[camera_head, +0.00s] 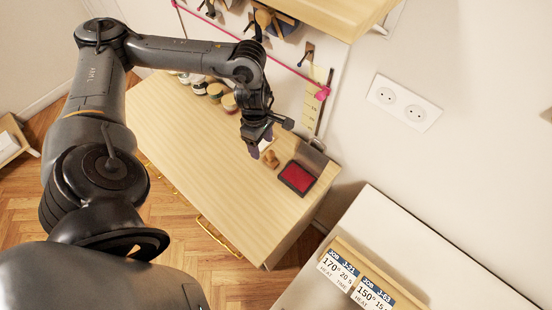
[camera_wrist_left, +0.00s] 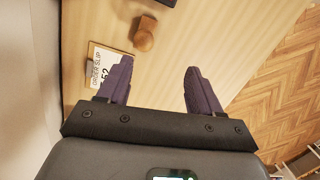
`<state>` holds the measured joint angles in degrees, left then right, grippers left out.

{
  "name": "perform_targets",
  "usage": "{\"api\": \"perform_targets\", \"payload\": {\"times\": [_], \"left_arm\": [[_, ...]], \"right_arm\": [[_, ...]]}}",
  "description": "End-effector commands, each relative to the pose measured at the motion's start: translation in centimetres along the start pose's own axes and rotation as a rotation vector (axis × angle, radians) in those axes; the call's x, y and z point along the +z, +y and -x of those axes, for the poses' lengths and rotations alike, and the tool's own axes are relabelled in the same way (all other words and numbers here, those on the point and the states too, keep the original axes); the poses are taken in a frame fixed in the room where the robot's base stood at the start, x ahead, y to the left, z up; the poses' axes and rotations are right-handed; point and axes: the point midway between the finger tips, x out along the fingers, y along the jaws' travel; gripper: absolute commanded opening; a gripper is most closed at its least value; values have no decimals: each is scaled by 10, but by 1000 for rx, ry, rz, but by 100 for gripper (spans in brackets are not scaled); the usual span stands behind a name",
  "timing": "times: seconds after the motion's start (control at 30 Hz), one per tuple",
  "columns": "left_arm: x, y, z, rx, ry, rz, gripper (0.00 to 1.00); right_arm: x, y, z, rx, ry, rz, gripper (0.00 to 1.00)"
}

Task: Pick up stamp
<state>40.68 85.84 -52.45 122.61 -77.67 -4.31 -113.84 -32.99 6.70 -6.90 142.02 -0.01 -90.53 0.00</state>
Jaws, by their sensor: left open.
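The wooden stamp (camera_head: 271,158) stands on the wooden table, just left of a red ink pad (camera_head: 298,178). In the left wrist view the stamp (camera_wrist_left: 144,36) is ahead of the fingers, beyond the left finger's tip. My left gripper (camera_head: 258,150) is open and empty above the table, close to the stamp. Its two purple fingers (camera_wrist_left: 160,78) are spread apart in the left wrist view. A paper order slip (camera_wrist_left: 101,68) lies on the table, partly behind the left finger. My right gripper does not show.
The wooden table (camera_head: 190,150) has free room at its left and front. A ruler (camera_head: 312,110) hangs on the wall behind. A white surface with job cards (camera_head: 340,270) stands at the lower right.

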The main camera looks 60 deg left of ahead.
Motion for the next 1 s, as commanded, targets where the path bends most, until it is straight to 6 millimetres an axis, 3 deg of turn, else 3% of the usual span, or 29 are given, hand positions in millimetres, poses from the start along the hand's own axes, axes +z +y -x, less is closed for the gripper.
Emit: {"api": "perform_targets", "payload": {"times": [0.2,0.43,0.77,1.0], "left_arm": [[7,15,-9,44,-22,1,65],[8,17,-39,44,-23,0,65],[8,20,-60,44,-23,0,65],[8,25,-90,44,-22,1,65]], "right_arm": [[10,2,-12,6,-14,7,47],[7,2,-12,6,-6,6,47],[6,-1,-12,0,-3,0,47],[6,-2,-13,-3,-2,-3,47]]}}
